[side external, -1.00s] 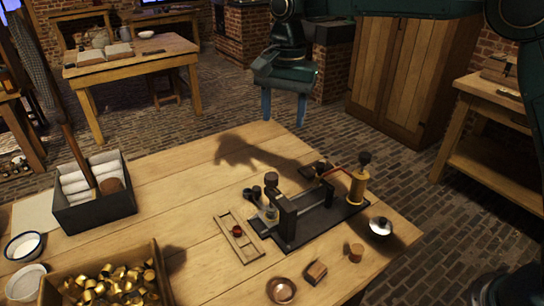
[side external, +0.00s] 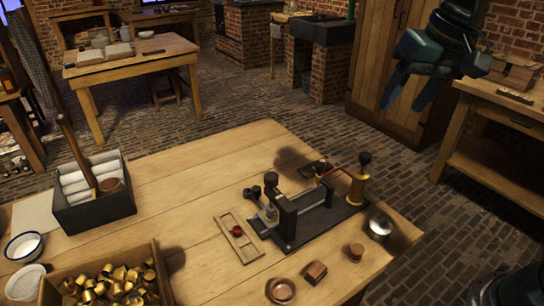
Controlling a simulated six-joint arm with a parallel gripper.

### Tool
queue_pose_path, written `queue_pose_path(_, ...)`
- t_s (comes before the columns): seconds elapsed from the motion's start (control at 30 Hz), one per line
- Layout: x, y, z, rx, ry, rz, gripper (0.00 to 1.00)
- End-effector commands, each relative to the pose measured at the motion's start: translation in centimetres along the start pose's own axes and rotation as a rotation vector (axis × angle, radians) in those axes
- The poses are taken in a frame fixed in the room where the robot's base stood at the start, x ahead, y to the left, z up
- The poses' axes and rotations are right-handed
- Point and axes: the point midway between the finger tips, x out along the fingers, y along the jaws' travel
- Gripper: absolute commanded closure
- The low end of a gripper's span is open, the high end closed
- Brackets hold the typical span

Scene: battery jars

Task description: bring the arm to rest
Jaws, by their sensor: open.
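My gripper (side external: 408,92) is at the upper right of the side external view, raised well above the table and apart from everything on it. Its two fingers point down and to the left, spread apart, with nothing between them. The wooden work table (side external: 180,175) fills the lower part of the view. On it, near the right end, a dark apparatus (side external: 315,212) with a black base and a brass post stands upright.
A small wooden rack (side external: 238,238), a copper dish (side external: 281,290) and a round metal pot (side external: 380,226) surround the apparatus. A crate of brass pieces (side external: 110,285) and a dark box of white rolls (side external: 95,195) stand at left. A side bench (side external: 500,115) is behind at right.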

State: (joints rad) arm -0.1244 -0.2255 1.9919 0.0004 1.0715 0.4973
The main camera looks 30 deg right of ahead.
Motion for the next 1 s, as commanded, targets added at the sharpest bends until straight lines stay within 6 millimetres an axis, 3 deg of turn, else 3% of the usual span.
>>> queue_pose_path(0.27,-0.7,4.2,5.0,-0.151,0.080,-0.015,0.46)
queue_pose_path(0.6,0.4,8.1,10.6,-0.323,0.168,-0.007,0.46)
queue_pose_path(0.8,1.0,9.1,12.1,-0.374,0.193,-0.001,0.46)
queue_pose_path(1.0,1.2,9.2,12.3,-0.383,0.195,0.001,0.46)
